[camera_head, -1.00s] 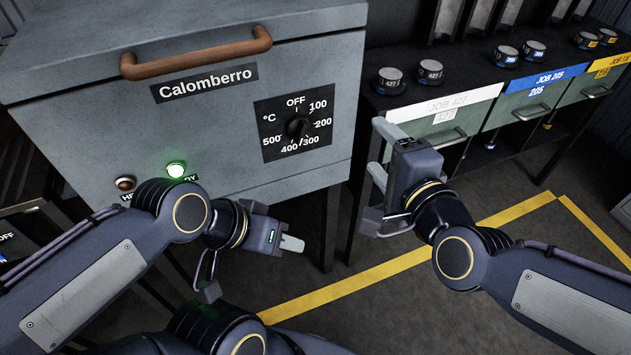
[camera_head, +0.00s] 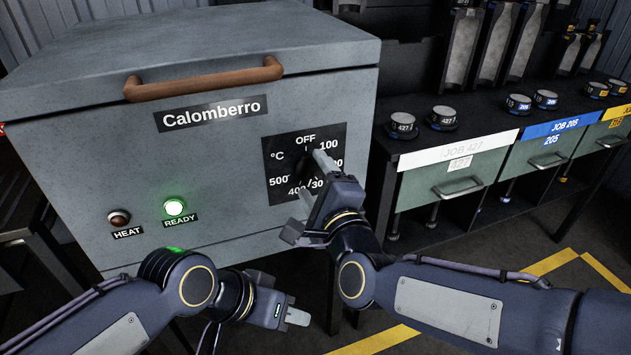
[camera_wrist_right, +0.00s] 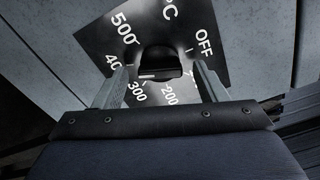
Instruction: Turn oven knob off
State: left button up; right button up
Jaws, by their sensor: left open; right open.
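The oven knob (camera_wrist_right: 160,62) is black and sits in the middle of a black dial plate (camera_head: 276,158) marked OFF and 100 to 500 °C. My right gripper (camera_head: 314,180) is in front of the dial and partly covers the knob and several numbers. In the right wrist view its two fingers are open, one on each side of the knob, and the knob lies between and slightly beyond them. I cannot tell whether they touch it, nor exactly which mark the knob points to. My left gripper (camera_head: 284,300) is open and empty, low in front of the oven.
The grey Calomberro oven (camera_head: 200,130) has a brown lid handle (camera_head: 205,78), a dark HEAT lamp (camera_head: 119,218) and a lit green READY lamp (camera_head: 174,207). A bench with green drawers (camera_head: 450,183) and several round moulds stands to the right. Yellow lines mark the floor.

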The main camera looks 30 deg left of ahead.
jog(key=c, duration=1)
